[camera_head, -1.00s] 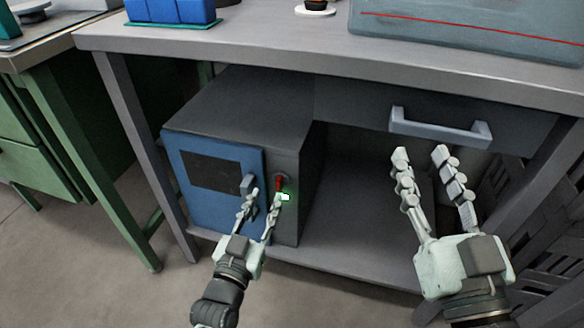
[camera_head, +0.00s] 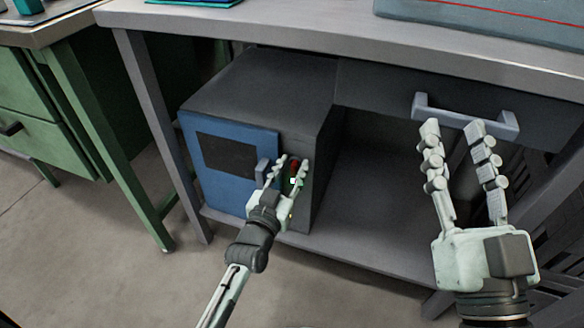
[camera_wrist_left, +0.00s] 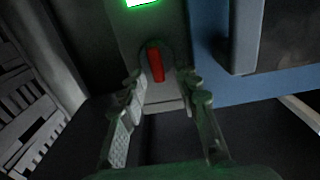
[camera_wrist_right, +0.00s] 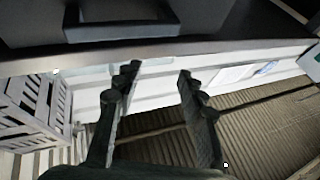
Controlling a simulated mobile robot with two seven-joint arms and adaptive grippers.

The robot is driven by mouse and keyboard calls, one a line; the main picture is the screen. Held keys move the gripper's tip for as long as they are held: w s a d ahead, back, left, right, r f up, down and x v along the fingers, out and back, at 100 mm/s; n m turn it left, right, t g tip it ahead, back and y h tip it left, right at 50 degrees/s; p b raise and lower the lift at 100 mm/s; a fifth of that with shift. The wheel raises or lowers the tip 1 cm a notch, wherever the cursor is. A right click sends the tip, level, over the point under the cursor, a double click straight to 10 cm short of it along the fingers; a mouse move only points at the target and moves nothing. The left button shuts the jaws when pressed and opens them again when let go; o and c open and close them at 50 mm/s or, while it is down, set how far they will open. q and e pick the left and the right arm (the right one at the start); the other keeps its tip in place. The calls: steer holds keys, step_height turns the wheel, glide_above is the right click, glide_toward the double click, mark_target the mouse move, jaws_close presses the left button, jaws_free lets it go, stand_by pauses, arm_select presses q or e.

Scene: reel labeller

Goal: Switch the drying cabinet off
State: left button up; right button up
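The drying cabinet (camera_head: 262,85) is a dark grey box with a blue door (camera_head: 218,182) under the bench. A red switch handle (camera_head: 294,166) sits on its front panel, right of the door, with a lit green lamp (camera_head: 293,181) by it. In the left wrist view the red switch (camera_wrist_left: 155,64) stands roughly upright, and the green lamp (camera_wrist_left: 142,2) glows at the top edge. My left gripper (camera_head: 292,161) is open in front of the switch, its fingertips (camera_wrist_left: 161,78) on either side; contact cannot be told. My right gripper (camera_head: 452,125) is open and empty near the drawer handle.
The grey bench (camera_head: 300,30) overhangs the cabinet, with a drawer handle (camera_head: 465,118) at right. The door handle (camera_head: 262,172) stands out just left of my left gripper. The shelf right of the cabinet is empty. A grey crate (camera_wrist_right: 35,105) shows in the right wrist view.

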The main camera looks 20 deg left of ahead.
arm_select(q)
jaws_close()
